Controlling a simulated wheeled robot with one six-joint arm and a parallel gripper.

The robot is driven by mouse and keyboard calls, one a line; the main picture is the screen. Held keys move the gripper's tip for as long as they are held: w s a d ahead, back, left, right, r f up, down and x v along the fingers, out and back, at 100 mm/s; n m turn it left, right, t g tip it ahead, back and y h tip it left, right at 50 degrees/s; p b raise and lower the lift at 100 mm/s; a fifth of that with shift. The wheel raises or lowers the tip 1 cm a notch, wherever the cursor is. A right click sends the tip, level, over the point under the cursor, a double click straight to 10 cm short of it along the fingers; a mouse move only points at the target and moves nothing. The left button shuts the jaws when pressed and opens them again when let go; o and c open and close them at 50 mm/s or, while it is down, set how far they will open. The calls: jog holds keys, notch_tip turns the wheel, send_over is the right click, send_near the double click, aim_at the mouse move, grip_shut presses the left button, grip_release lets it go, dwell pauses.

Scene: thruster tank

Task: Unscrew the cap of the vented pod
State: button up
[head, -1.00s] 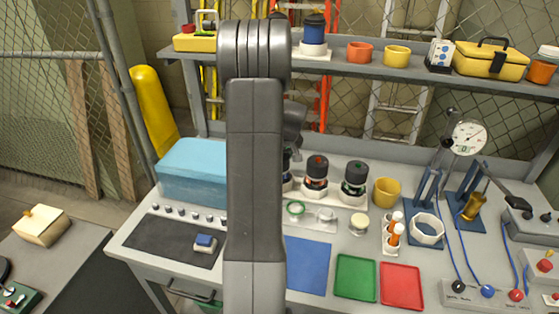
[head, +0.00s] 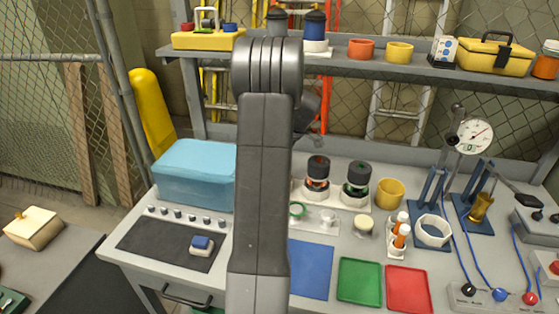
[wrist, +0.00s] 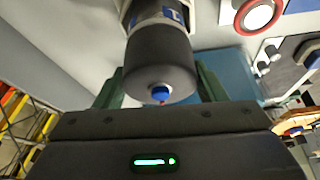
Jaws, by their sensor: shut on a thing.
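In the wrist view, a pod with a dark grey cap (wrist: 158,62) and a small blue centre piece shows close up. A band with a blue mark (wrist: 158,17) lies beyond the cap, between white holder parts. My gripper (wrist: 160,90) has its green fingers on either side of the cap and is shut on it; the contact itself is partly hidden. In the head view, my arm hides my gripper and this pod. Two other dark-capped pods, one with red (head: 317,172) and one with green (head: 355,180), stand upright in white holders to the right of my arm.
A light-blue box (head: 195,175) stands left of my arm. A yellow cup (head: 390,194), orange-topped tubes (head: 400,236) and a gauge stand (head: 474,136) are to the right. Blue, green (head: 359,283) and red (head: 408,290) mats lie empty at the front. A shelf (head: 350,62) runs behind.

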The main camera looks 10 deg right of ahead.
jog(key=shift+n, duration=0.4)
jog(key=o, duration=1)
